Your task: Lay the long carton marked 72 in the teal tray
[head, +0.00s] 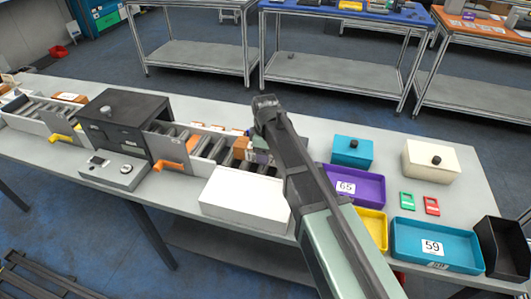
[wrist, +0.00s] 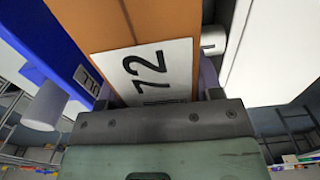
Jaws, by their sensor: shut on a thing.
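The long carton marked 72 (wrist: 105,20) is orange-brown with a white label and fills the middle of the wrist view. My gripper (wrist: 158,96) is shut on it, one finger at each side of the label. In the head view my gripper (head: 262,142) is over the right end of the roller conveyor. My arm hides much of that spot, so I cannot tell the carton's full outline or whether it touches the rollers. The teal tray (head: 437,262) marked 59 is at the right front of the table, apart from my gripper, and looks empty.
A white box (head: 245,195) stands in front of the conveyor (head: 200,145).

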